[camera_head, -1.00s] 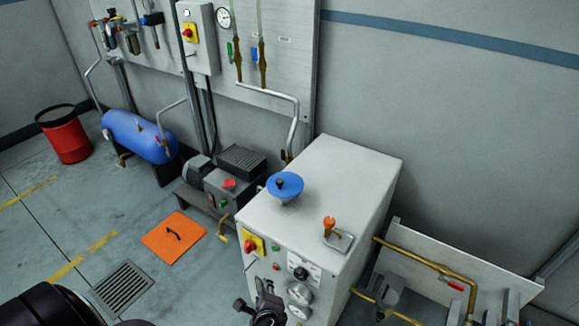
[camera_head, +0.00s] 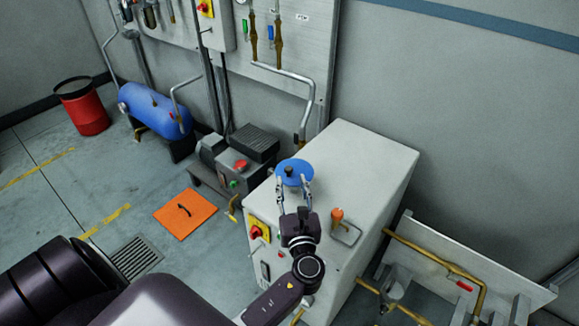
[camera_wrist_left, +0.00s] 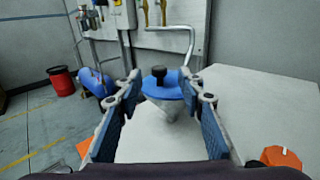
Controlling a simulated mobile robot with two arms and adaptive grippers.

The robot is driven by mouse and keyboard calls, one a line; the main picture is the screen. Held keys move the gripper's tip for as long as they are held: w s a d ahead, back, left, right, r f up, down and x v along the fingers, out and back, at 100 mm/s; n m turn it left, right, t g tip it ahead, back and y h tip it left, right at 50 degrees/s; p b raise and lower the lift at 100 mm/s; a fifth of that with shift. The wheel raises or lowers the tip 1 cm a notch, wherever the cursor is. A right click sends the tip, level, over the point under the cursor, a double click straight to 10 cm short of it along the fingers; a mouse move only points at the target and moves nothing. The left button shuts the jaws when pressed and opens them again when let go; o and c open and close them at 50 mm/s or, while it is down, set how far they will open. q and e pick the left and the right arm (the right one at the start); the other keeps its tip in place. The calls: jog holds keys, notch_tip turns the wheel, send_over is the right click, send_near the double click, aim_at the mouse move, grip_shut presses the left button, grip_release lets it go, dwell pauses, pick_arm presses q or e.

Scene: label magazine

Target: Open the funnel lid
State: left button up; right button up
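The funnel lid (camera_head: 290,172) is a blue disc with a black knob (camera_wrist_left: 158,72), on a pale funnel (camera_wrist_left: 172,108) on top of the white machine cabinet (camera_head: 350,170). The lid lies flat on the funnel in the left wrist view. My left gripper (camera_head: 293,182) is open just in front of the lid. In the left wrist view its two fingers (camera_wrist_left: 162,90) stand apart, left and right of the funnel, with nothing gripped between them. The knob stands above and between the fingertips. My right gripper is not seen.
An orange knob (camera_head: 337,215) with a metal loop stands on the cabinet to the right of my gripper. A bent pipe (camera_head: 285,72) comes down the wall behind the cabinet. An orange floor hatch (camera_head: 186,214) lies left of it. The cabinet top's right side is clear.

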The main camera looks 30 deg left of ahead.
aim_at(289, 171)
pick_arm(q)
jog(key=x, duration=0.7)
jog(key=shift+s+a+p, duration=0.1)
jog(key=shift+s+p, duration=0.05)
jog(key=shift+p, duration=0.15)
jog(key=shift+c, duration=0.7)
grip_shut()
